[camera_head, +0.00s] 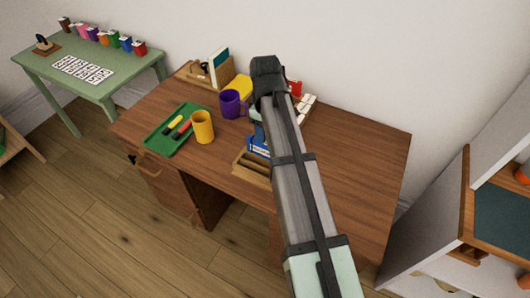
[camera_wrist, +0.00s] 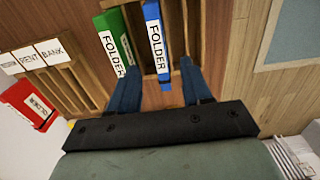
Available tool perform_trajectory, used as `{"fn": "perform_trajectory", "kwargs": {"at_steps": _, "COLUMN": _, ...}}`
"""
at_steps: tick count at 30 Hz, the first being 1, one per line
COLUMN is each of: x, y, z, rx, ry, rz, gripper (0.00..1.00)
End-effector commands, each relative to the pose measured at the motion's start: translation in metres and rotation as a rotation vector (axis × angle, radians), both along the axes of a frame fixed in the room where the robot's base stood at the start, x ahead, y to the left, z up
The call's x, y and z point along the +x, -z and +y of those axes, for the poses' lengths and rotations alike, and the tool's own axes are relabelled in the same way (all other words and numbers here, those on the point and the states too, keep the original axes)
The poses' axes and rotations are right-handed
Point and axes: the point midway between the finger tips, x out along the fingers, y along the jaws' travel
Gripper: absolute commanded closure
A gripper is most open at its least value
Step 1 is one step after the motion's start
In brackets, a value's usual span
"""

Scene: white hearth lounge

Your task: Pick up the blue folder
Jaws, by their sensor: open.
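The blue folder (camera_wrist: 156,42) has a white label reading FOLDER and stands in a slotted wooden rack in the wrist view. My gripper (camera_wrist: 160,70) is open, with its two blue fingers on either side of the blue folder's lower end in the picture. I see gaps between the fingers and the folder; whether they overlap it in depth I cannot tell. In the head view, my arm hides most of the gripper, and a blue labelled piece (camera_head: 258,150), likely the folder, shows beside the wooden rack (camera_head: 250,170) on the desk.
A green folder (camera_wrist: 112,45) stands just left of the blue one, close to the left finger. A red folder (camera_wrist: 30,103) is farther left. On the desk are a yellow cup (camera_head: 203,127), a purple mug (camera_head: 231,104) and a green tray (camera_head: 160,143). The desk's right side (camera_head: 365,150) is clear.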

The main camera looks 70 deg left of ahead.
Motion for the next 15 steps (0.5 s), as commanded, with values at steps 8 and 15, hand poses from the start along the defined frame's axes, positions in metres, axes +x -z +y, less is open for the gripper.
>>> {"fn": "perform_trajectory", "kwargs": {"at_steps": 8, "x": 0.000, "y": 0.036, "z": 0.000, "rx": -0.001, "ry": 0.001, "rz": 0.001, "gripper": 0.51}}
{"fn": "perform_trajectory", "kwargs": {"at_steps": 15, "x": 0.000, "y": 0.044, "z": 0.000, "rx": 0.000, "ry": 0.001, "rz": 0.000, "gripper": 0.51}}
